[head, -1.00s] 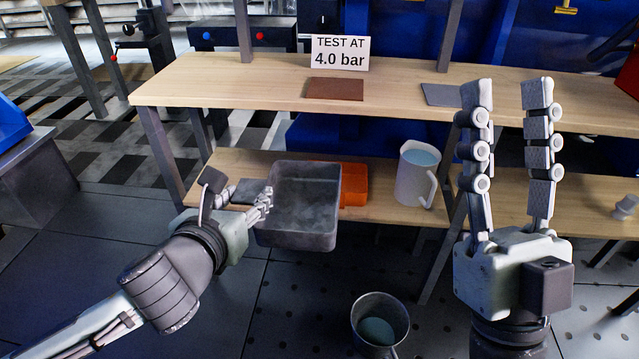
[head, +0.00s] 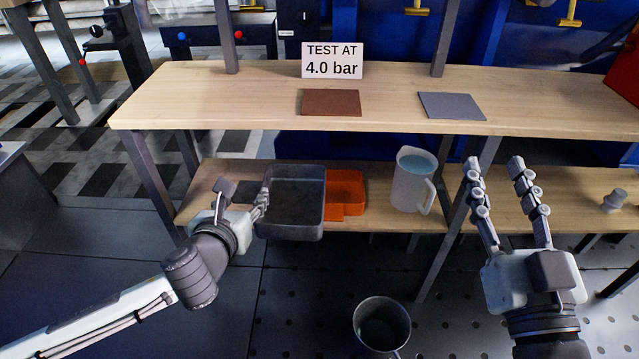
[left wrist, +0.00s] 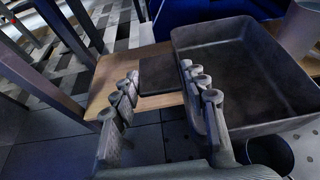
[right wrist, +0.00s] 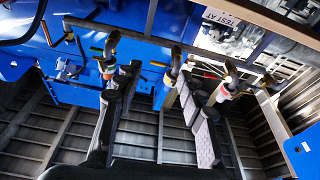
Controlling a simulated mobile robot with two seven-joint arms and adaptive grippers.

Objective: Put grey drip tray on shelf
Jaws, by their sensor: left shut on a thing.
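The grey drip tray (head: 292,233) is an empty, open rectangular pan at the front of the lower shelf (head: 195,212). My left gripper (head: 243,198) is shut on its left side wall. The tray overlaps the shelf's front edge in the head view; I cannot tell whether it touches the shelf. In the left wrist view the tray (left wrist: 262,75) lies to the right of the fingers, with a dark square mat (left wrist: 160,75) on the shelf beyond them. My right gripper (head: 495,178) is open and empty in front of the bench, right of the white jug.
On the lower shelf, an orange tray (head: 345,190) sits right of the grey one, and a white jug (head: 412,182) with liquid stands further right. A metal bucket (head: 381,325) stands on the floor. The upper bench top (head: 230,95) overhangs the shelf; a post (head: 458,215) stands right of the jug.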

